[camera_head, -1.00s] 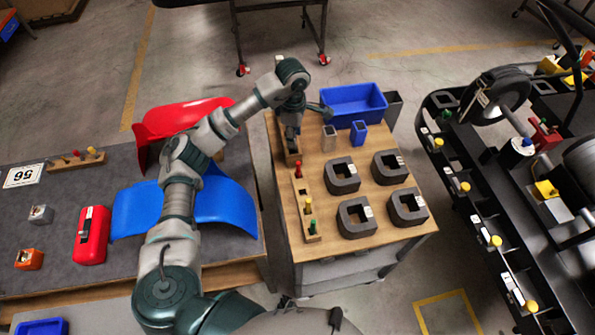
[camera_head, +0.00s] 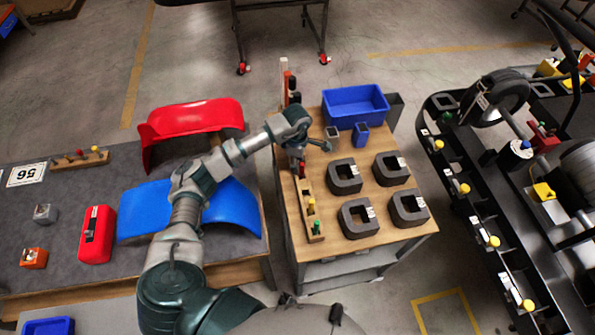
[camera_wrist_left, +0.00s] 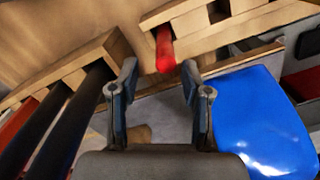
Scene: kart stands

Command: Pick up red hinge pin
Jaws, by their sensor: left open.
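The red hinge pin (camera_head: 302,169) stands at the far end of a wooden holder (camera_head: 307,196) on the wooden-topped cart, partly hidden by my left gripper. A yellow pin (camera_head: 311,204) and a green pin (camera_head: 316,227) stand nearer in the same holder. My left gripper (camera_head: 298,160) is over the far end of the holder. In the left wrist view, its two fingers (camera_wrist_left: 158,72) are apart, with nothing between them. The red pin (camera_wrist_left: 165,48) shows just beyond the fingertips, close to them and in line with the gap. My right gripper is not in view.
Several dark grey blocks (camera_head: 344,177) stand right of the holder. A blue bin (camera_head: 355,107) and a small blue cup (camera_head: 361,134) are at the back. Upright tools (camera_head: 292,88) stand behind my gripper. A blue curved panel (camera_head: 237,207) lies on the left table.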

